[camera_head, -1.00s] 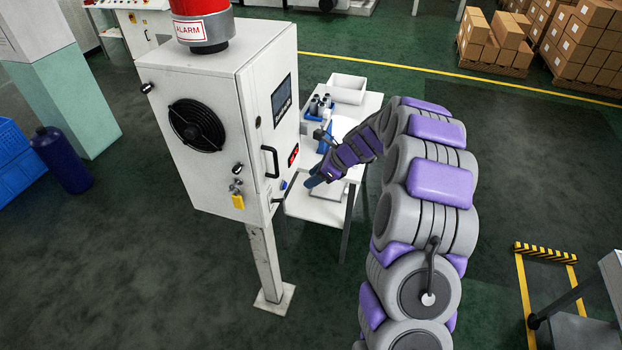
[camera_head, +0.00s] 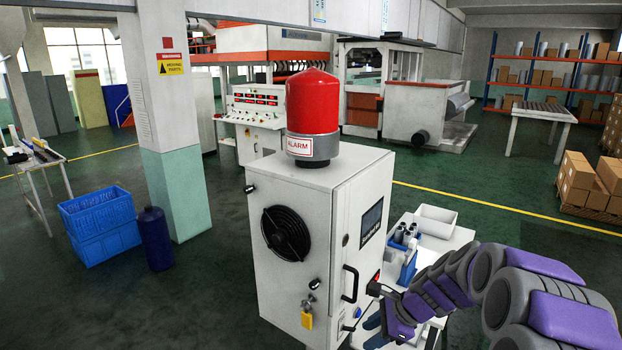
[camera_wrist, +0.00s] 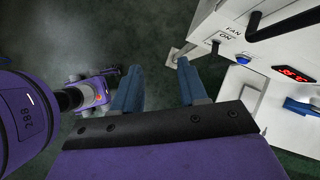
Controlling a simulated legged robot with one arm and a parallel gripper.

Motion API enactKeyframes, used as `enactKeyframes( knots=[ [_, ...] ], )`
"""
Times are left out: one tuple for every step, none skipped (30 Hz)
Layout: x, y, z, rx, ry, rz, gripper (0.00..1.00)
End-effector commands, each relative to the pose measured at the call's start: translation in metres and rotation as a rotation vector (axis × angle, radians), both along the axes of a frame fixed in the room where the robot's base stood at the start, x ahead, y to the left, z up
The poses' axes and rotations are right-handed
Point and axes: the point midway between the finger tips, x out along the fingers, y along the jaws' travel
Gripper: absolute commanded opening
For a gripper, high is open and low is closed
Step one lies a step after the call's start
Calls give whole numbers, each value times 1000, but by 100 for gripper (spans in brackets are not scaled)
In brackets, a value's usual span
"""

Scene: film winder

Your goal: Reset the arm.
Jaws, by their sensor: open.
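My gripper (camera_head: 370,332) is low beside the door side of a white control cabinet (camera_head: 268,290). It is partly hidden by my arm in the head view. In the wrist view its two blue fingers (camera_wrist: 158,68) are spread apart with nothing between them, over dark floor. The cabinet's door panel shows at the right of the wrist view, with a FAN/ON label, a blue button (camera_wrist: 243,59), a black handle (camera_wrist: 285,22) and a red number display (camera_wrist: 295,76). The fingers look apart from the panel. My purple and grey arm curves in from the right.
A red alarm lamp (camera_head: 313,103) tops the cabinet, and a yellow padlock (camera_head: 306,319) hangs on its left face. A white table with a bin (camera_head: 436,221) and a blue holder (camera_head: 402,268) stands behind my gripper. Blue crates (camera_head: 100,225) stand left.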

Motion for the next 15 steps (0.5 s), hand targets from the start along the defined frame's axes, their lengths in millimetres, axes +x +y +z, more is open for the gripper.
enactKeyframes(
  knots=[
    [-17, 11, -6, -28, -19, 81, 43],
    [-27, 16, -6, -46, -32, 131, 43],
    [-41, 23, -7, -69, -47, 198, 43],
    [-51, 27, -8, -86, -57, 249, 43],
    [-62, 32, -9, -103, -66, 299, 43],
    [-78, 37, -12, -124, -75, 367, 43],
    [-89, 40, -13, -140, -85, 416, 43],
    [-100, 43, -14, -158, -96, 466, 43],
    [-114, 46, -17, -179, -108, 530, 43],
    [-126, 48, -20, -195, -114, 579, 43],
    [-138, 50, -22, -210, -123, 627, 43],
    [-152, 52, -26, -232, -133, 692, 43],
    [-163, 53, -28, -247, -140, 740, 43],
    [-175, 53, -31, -262, -146, 788, 43],
    [-191, 54, -37, -279, -150, 852, 43]
  ],
)
